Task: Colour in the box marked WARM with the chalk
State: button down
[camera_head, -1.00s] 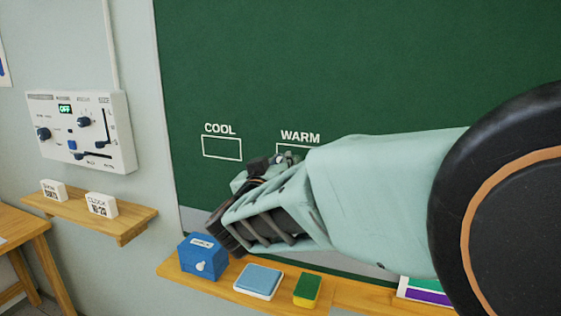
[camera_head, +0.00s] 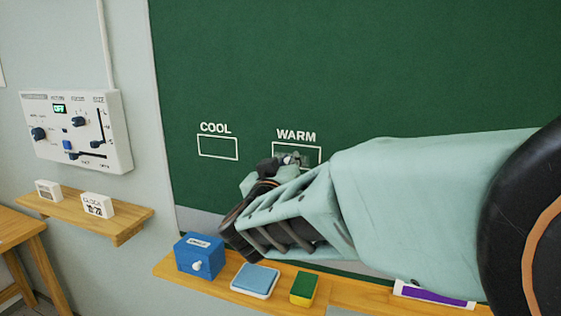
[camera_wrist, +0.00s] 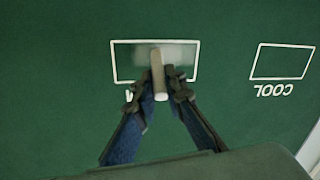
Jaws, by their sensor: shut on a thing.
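The WARM box (camera_head: 311,151) is a white outline on the green board, partly hidden behind my gripper in the head view. In the wrist view the WARM box (camera_wrist: 125,62) shows whole, with a pale grey-white smear across much of its inside. The left end looks darker. A whitish stick of chalk (camera_wrist: 158,72) is held between my gripper's fingers (camera_wrist: 160,92), its far end over the box. My gripper (camera_head: 286,161) is shut on the chalk in front of the box's lower part. Whether the chalk touches the board cannot be told.
The COOL box (camera_head: 218,146) is an empty outline to the left. Below, a wooden ledge (camera_head: 216,284) carries a blue box (camera_head: 199,257), a blue pad (camera_head: 255,280) and a green-yellow sponge (camera_head: 304,288). A control panel (camera_head: 75,130) hangs on the left wall.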

jog(key=shift+s+d, duration=0.2)
jog(key=shift+d, duration=0.2)
jog(key=shift+s+d+r, duration=0.1)
jog(key=shift+d+r, duration=0.05)
jog(key=shift+d, duration=0.25)
jog(key=shift+s+d+r, duration=0.1)
jog(key=shift+d, duration=0.3)
jog(key=shift+s+d, duration=0.1)
jog(key=shift+d, duration=0.1)
jog(key=shift+s+d+r, duration=0.1)
jog(key=shift+s+d, duration=0.2)
jog(key=shift+d, duration=0.65)
jog(key=shift+s+d, duration=0.3)
jog(key=shift+d, duration=0.35)
